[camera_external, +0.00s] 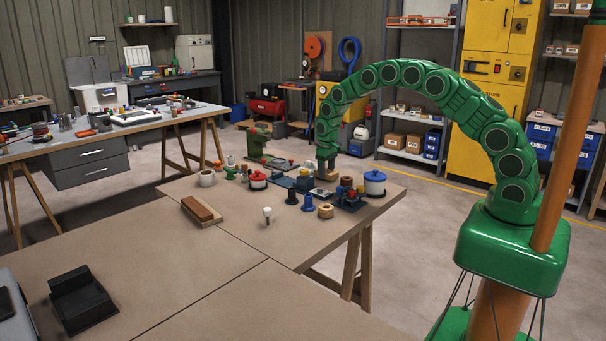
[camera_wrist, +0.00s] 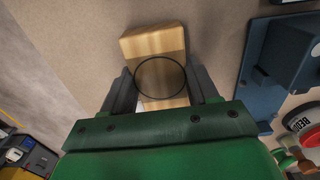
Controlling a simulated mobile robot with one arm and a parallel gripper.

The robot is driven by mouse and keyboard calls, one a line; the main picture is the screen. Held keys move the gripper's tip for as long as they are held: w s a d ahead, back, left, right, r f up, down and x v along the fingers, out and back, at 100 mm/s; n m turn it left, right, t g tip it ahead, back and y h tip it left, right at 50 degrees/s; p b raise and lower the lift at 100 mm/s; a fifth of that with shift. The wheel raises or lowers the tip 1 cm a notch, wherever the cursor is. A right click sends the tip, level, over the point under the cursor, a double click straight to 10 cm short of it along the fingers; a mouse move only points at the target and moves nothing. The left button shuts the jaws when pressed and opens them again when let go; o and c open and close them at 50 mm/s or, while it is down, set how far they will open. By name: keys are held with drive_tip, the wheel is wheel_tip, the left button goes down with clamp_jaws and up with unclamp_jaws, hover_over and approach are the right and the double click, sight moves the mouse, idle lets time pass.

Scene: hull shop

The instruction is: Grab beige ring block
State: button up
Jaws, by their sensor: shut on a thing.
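A beige wooden block (camera_wrist: 152,44) with a thin dark ring on it is between the two dark fingers of my gripper (camera_wrist: 162,78) in the wrist view. My gripper is shut on it. In the external view my gripper (camera_external: 326,165) points down over the far part of the front table, and the beige block (camera_external: 327,176) shows small beneath it. I cannot tell whether the block touches the table. The fingers hide parts of its sides.
A blue-lidded pot (camera_external: 375,183), a wooden ring (camera_external: 325,211), a blue spool (camera_external: 308,203) and other small parts crowd around my gripper on the table (camera_external: 230,240). A red-brown block (camera_external: 201,209) lies to the left. The table's right edge is close.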

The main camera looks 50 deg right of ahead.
wheel_tip(320, 180, up, 3)
drive_tip(key=shift+f, duration=0.15)
drive_tip(key=s+r, duration=0.9)
drive_tip(key=s, duration=0.4)
drive_tip(key=shift+s+r, duration=0.3)
drive_tip(key=shift+s, duration=0.1)
